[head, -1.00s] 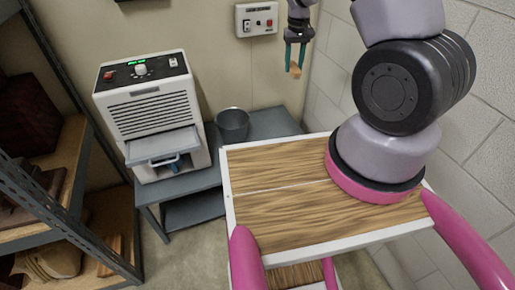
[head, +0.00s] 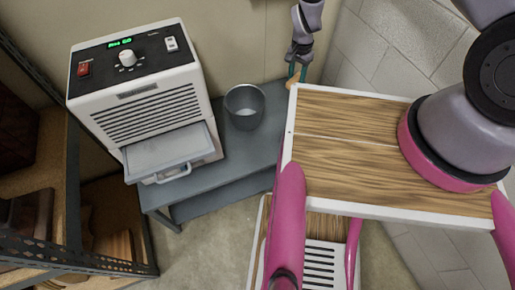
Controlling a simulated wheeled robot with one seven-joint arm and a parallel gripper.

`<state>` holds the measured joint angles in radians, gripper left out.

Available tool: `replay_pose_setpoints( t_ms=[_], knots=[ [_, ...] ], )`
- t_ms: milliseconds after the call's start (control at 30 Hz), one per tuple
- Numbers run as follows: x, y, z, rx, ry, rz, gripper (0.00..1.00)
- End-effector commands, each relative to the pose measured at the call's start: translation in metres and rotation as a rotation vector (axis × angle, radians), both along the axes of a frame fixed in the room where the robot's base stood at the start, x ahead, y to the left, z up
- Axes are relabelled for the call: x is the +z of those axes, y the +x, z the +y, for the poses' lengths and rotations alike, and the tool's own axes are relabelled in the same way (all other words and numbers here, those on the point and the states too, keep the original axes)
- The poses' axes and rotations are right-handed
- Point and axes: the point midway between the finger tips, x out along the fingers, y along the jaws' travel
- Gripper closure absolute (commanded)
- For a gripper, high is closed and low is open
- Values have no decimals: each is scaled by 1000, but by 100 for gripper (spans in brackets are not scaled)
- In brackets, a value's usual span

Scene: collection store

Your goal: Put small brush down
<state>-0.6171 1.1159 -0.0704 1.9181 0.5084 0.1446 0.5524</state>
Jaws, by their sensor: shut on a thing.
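My gripper (head: 297,73) is at the top middle of the head view, its teal fingers shut on the small brush. Only a small tan part of the brush (head: 291,84) shows below the fingers. It appears just beyond the far left corner of my wooden-topped base, over or near the back of the grey table (head: 205,188). I cannot tell whether the brush touches the table.
A white dehumidifier (head: 150,108) with its front tray (head: 170,152) pulled out stands on the left of the table. A grey bucket (head: 244,106) stands right of it. Shelving (head: 75,262) is at the left. A block wall rises behind and right of my gripper.

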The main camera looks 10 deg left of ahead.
Motion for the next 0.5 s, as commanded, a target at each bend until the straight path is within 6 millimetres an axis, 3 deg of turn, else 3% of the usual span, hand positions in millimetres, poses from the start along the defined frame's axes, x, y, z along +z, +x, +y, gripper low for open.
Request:
replay_pose_setpoints(
  t_ms=[33,200,400,500],
  knots=[
    [-21,-20,18,-32,-3,7,100],
    [-78,-82,69,-203,-4,5,100],
    [-125,-146,103,-375,-3,3,100],
    [-137,-165,111,-432,-2,1,100]
  ],
)
